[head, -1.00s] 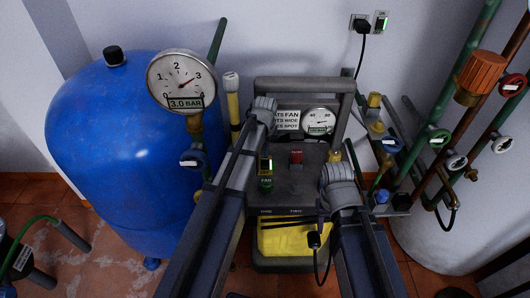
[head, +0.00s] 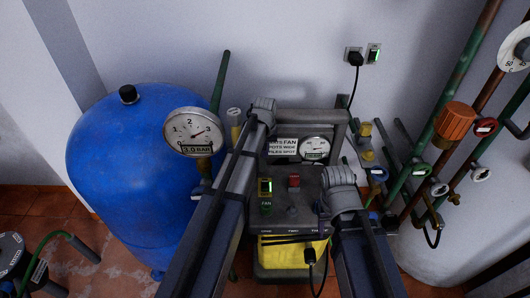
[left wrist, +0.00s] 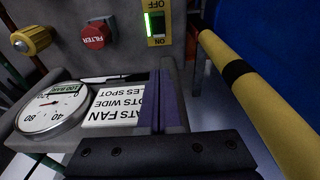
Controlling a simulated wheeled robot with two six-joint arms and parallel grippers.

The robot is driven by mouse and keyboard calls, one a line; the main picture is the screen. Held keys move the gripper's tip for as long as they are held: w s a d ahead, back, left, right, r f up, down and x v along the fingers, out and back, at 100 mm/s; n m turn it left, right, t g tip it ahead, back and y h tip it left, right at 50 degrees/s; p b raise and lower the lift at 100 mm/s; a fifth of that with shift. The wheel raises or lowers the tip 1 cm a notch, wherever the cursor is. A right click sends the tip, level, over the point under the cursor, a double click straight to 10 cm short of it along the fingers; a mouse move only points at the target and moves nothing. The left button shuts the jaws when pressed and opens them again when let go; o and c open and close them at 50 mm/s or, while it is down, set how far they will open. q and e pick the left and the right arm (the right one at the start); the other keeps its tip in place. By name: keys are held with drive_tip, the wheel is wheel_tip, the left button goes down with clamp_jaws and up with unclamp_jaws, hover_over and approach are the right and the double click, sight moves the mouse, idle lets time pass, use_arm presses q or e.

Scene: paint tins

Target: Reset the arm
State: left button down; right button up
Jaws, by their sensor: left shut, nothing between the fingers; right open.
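My left gripper (left wrist: 166,80) is shut and empty in the left wrist view, its purple-edged fingers pressed together beside the printed sign (left wrist: 115,105). In the head view its fingers are hidden behind the left arm's wrist, in front of the fan machine (head: 330,130). My right gripper (head: 318,212) is open at the end of the right arm, low in front of the machine; its fingers are mostly hidden and I see nothing in them.
A blue tank (head: 125,165) with a pressure gauge (head: 193,132) stands left. Pipes with an orange valve (head: 454,121) rise at the right. A yellow post (left wrist: 240,85) runs close beside the left gripper. A black cable (head: 323,262) hangs at the machine's front.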

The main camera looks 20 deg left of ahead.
idle(0.3)
use_arm(q)
drive_tip(key=s+d+r+m+p, duration=0.2)
drive_tip(key=s+d+r+p, duration=0.1)
drive_tip(key=s, duration=0.5)
drive_tip(key=s+d+r+m+g+p, duration=0.1)
drive_tip(key=s+d+r+m+p, duration=0.1)
drive_tip(key=s+d, duration=0.4)
drive_tip(key=s+d+r+m+p, duration=0.3)
drive_tip(key=s+d+r+p, duration=0.1)
drive_tip(key=s, duration=0.7)
drive_tip(key=shift+d+g+y, duration=0.4)
drive_tip(key=shift+d, duration=0.25)
